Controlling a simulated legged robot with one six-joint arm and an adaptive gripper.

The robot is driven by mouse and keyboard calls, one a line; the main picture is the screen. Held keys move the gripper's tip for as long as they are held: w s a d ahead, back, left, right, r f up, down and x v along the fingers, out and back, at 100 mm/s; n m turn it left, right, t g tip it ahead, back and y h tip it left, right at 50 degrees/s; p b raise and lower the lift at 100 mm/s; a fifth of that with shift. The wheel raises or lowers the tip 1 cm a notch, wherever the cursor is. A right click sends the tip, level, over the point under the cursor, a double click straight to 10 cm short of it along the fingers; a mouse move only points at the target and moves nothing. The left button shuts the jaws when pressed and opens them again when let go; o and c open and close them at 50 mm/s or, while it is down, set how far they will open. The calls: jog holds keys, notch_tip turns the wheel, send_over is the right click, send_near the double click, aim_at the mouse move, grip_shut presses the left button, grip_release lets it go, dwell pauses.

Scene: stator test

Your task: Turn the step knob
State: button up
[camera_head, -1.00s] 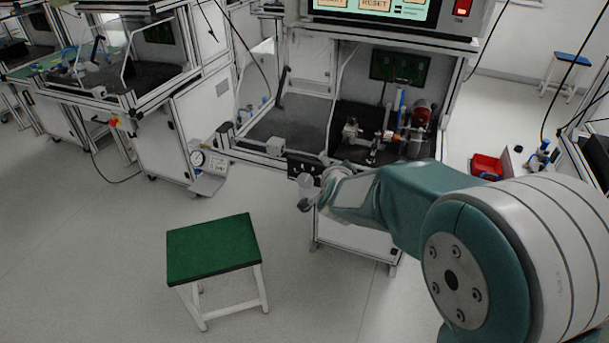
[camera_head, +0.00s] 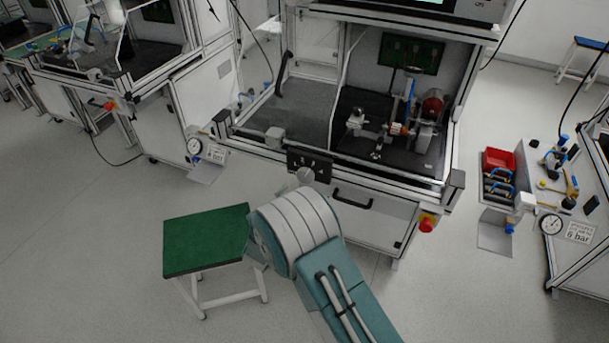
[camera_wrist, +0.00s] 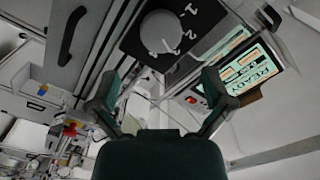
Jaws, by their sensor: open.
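The step knob (camera_wrist: 160,32) is a round grey dial on a black plate (camera_wrist: 195,35) with white numerals beside it, near the top of the wrist view. A pale bar marks its face. In the head view the knob (camera_head: 305,176) is small, on the front of the test bench (camera_head: 370,170), just above my arm. My gripper (camera_wrist: 160,85) has its two dark fingers spread wide and empty in the wrist view. The knob appears beyond the fingertips, roughly centred between them, with no contact visible. In the head view my gripper is not visible.
A green-topped stool (camera_head: 207,240) stands at the left of my arm. A drawer handle (camera_head: 352,198) and a red button (camera_head: 427,223) are on the bench front. A lit READY screen (camera_wrist: 240,65) is right of the knob. A red bin (camera_head: 499,160) is at right.

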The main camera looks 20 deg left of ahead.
aim_at(304, 178)
jog(key=w, duration=0.9)
jog(key=shift+d, duration=0.3)
jog(key=c, duration=1)
